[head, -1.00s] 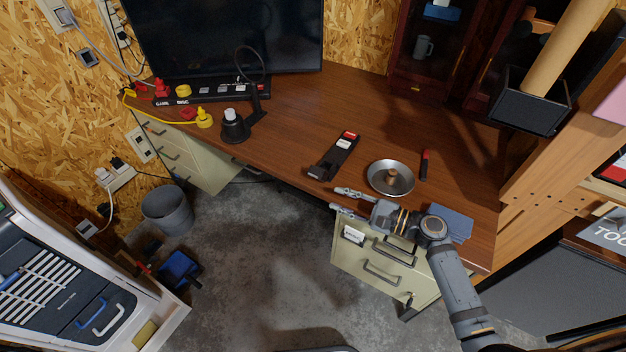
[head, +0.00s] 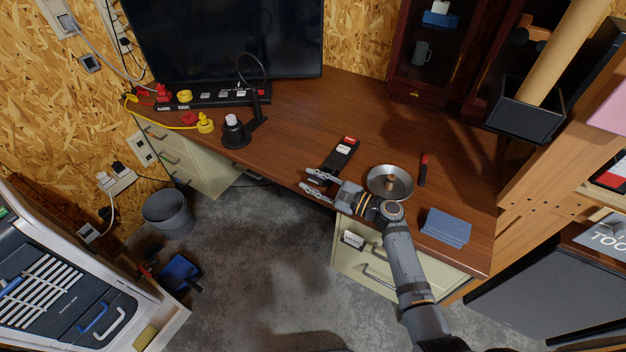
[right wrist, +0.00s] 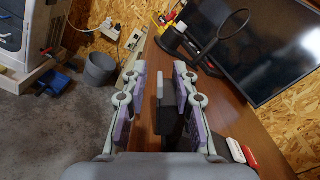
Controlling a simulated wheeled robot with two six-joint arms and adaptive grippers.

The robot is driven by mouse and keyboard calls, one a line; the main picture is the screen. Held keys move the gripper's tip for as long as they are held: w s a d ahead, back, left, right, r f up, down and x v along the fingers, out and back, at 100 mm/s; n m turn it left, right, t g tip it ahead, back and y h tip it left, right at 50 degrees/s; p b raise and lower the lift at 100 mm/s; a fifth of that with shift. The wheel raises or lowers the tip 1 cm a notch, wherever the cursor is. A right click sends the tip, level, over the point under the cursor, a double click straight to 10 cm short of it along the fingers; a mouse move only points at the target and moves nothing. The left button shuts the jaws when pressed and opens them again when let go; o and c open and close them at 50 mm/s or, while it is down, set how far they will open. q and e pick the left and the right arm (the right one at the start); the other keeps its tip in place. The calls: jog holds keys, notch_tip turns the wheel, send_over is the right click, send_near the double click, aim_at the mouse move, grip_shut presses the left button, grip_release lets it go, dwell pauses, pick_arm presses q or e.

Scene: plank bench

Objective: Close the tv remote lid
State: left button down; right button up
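The tv remote (head: 342,154) is a long black body with a red and white far end, lying slantwise near the desk's front edge. Its near end is hidden behind my right gripper (head: 309,180). The gripper is open, its fingers pointing left at the desk edge. In the right wrist view, the open fingers (right wrist: 158,95) straddle a small grey upright piece (right wrist: 160,84) with a black body below it. This may be the remote's lid, but I cannot tell. No contact is clear. The remote's red and white end (right wrist: 243,153) shows at lower right. My left gripper is out of view.
A round metal pan (head: 376,194) stands just right of the remote, close to my right arm. A red-and-black tool (head: 423,170) and a blue-grey stack (head: 446,226) lie farther right. A black lamp-like stand (head: 236,130) is left. The desk between is clear.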

jog(key=shift+c, duration=0.2)
grip_shut()
jog(key=shift+r, duration=0.1)
jog(key=shift+w+r+m+p, duration=0.15)
jog(key=shift+r+m+p, duration=0.15)
jog(key=shift+m+p, duration=0.3)
jog(key=shift+w+d+r+m+p, duration=0.3)
jog(key=shift+r+m+p, duration=0.2)
jog(key=shift+m+p, duration=0.5)
jog(key=shift+w+d+r+m+p, duration=0.15)
jog(key=shift+w+r+m+p, duration=0.1)
jog(key=shift+m+p, duration=0.35)
jog(key=shift+w+d+r+m+p, duration=0.1)
jog(key=shift+w+d+m+p, duration=0.1)
jog(key=shift+m+p, duration=0.35)
jog(key=shift+w+d+m+p, duration=0.15)
jog(key=shift+w+m+p, duration=0.15)
jog(key=shift+m, duration=0.35)
